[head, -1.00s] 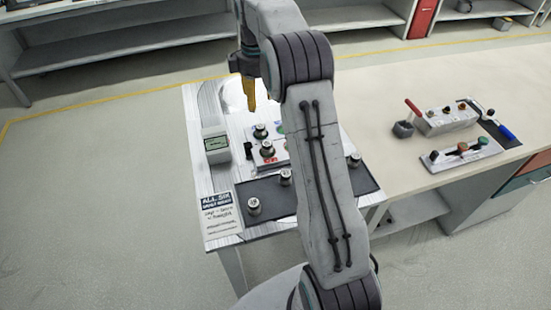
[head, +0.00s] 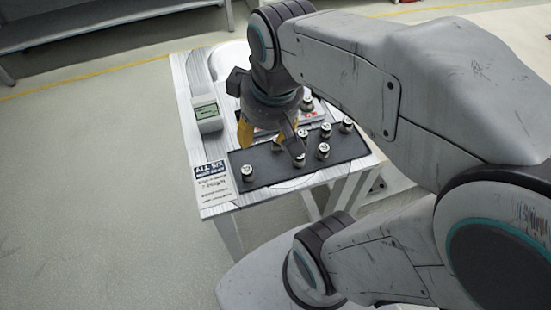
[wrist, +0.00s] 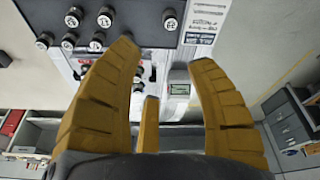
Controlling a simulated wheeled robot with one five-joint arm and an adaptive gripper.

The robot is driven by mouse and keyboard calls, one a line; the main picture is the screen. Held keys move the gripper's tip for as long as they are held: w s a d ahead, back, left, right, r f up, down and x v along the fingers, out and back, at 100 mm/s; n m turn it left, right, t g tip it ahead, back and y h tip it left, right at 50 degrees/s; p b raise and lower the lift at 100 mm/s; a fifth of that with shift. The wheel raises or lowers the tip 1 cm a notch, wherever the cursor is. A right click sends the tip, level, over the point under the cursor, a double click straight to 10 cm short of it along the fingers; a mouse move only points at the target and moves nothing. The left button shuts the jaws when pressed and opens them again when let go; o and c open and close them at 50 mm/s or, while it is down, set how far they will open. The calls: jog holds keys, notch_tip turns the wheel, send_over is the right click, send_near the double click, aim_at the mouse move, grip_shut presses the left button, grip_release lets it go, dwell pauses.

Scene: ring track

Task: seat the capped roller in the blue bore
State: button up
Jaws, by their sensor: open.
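My gripper (head: 270,148) is open and empty, with its yellow fingers pointing down over the dark mat (head: 272,172). In the wrist view my gripper (wrist: 165,55) has its fingers spread wide. Several short metal rollers with pale, dark-marked tops stand upright on the mat. One roller (head: 247,173) stands alone at the left. Another roller (head: 299,160) is close by the right fingertip; I cannot tell whether they touch. I cannot tell which one is the capped roller. The plate (head: 312,117) with red labels lies behind the mat, mostly hidden by my gripper. The blue bore is not visible.
A grey box with a green screen (head: 206,114) stands at the table's left side. A printed sign (head: 211,182) lies at the front left corner. The rollers on the right part of the mat stand close together. Open floor lies left of the table.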

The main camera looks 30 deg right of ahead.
jog(key=s+f+m, duration=0.1)
jog(key=s+f, duration=0.2)
jog(key=s, duration=0.2)
jog(key=shift+s+a+m+t, duration=0.3)
jog(key=shift+a, duration=0.1)
jog(key=shift+d, duration=0.1)
